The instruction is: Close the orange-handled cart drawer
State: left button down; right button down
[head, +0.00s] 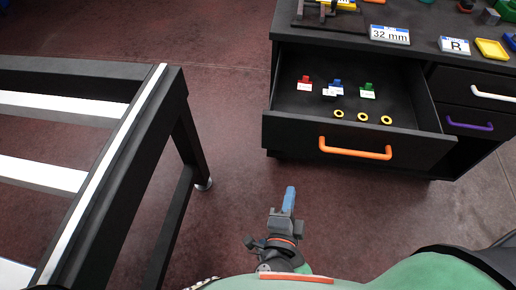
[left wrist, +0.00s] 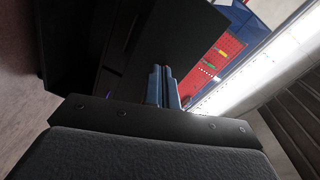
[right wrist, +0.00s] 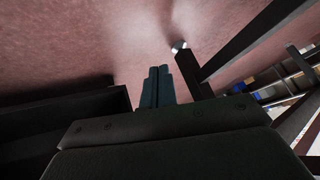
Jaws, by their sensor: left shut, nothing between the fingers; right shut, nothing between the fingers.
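The cart drawer (head: 285,135) with the orange handle (head: 355,153) stands pulled out from the dark cart in the head view. My left gripper (head: 290,192) is shut and empty. It is in front of the drawer, below and left of the handle in the picture, apart from it. Its closed blue fingers also show in the left wrist view (left wrist: 163,72), with dark surfaces beyond. My right gripper (right wrist: 158,72) is shut and empty in the right wrist view, over reddish floor. I cannot make it out in the head view.
The drawer holds red (head: 305,83), blue (head: 335,84) and green (head: 367,86) pieces and three yellow rings (head: 362,117). Drawers with white (head: 490,95) and purple (head: 470,126) handles are at right. A black-framed table (head: 120,160) stands at left, with open floor between.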

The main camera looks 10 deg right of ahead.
aim_at(290, 138)
pick_arm(q)
jog(key=a+r+m, duration=0.1)
jog(key=r+m+t+y, duration=0.1)
jog(key=shift+w+a+m, duration=0.35)
jog(key=shift+w+m, duration=0.05)
pick_arm(e)
jog(key=shift+s+a, duration=0.1)
jog(key=shift+s, duration=0.15)
